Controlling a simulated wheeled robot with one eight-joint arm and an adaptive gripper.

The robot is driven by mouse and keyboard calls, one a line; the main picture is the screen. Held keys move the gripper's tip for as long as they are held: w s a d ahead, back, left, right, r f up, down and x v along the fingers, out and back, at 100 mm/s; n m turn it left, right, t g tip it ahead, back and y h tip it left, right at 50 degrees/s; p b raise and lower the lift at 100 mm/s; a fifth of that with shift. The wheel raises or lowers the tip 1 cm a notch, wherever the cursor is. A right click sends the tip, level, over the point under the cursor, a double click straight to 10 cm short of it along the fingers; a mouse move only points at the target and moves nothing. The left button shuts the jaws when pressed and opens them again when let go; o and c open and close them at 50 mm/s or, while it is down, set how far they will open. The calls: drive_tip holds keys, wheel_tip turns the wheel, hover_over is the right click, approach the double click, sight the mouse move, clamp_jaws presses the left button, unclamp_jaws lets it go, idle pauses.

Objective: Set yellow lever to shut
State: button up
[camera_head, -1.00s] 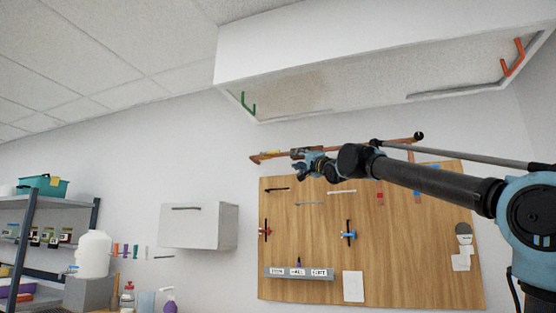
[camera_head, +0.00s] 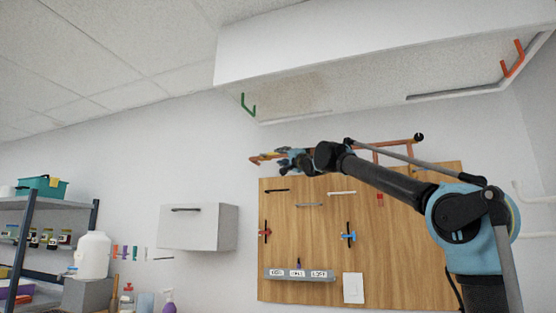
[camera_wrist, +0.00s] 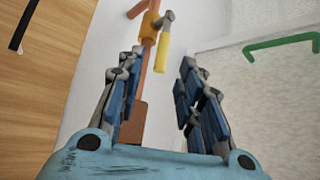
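The yellow lever (camera_wrist: 162,52) shows in the wrist view, hanging from a brass valve body (camera_wrist: 151,24) on a copper-orange pipe (camera_wrist: 138,88) along the white wall. My gripper (camera_wrist: 162,60) is open, its two blue-padded fingers to the left and right of the lever in the picture. Nothing is held, and I cannot tell the depth gap to the lever. In the head view my gripper (camera_head: 280,158) is at the left end of the pipe (camera_head: 256,159), above the wooden board; the lever is too small to make out clearly there.
A white overhead box with a green hook (camera_head: 248,105) and an orange hook (camera_head: 513,59) hangs above. A white wall cabinet (camera_head: 200,228) is at the left.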

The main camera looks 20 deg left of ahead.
sight(270, 154)
drive_tip(key=shift+x, duration=2.9)
